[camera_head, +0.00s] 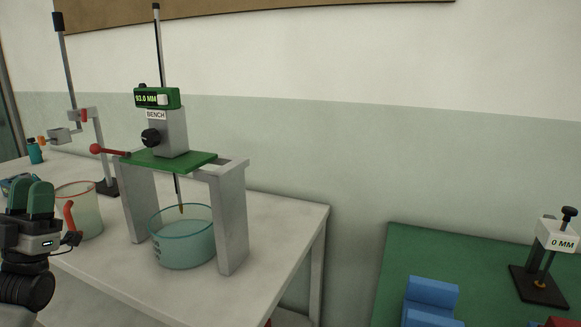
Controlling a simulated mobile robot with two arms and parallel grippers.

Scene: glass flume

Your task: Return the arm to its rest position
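My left gripper (30,196) is at the left edge of the head view, its two dark green fingers pointing up. The fingers stand close together, and I cannot tell whether they are open or shut. Nothing shows between them. It appears in front of the table, left of a jug (85,212) with a red handle; the two look near each other in the picture. My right gripper is not in view.
A clamp stand (106,187) is behind.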

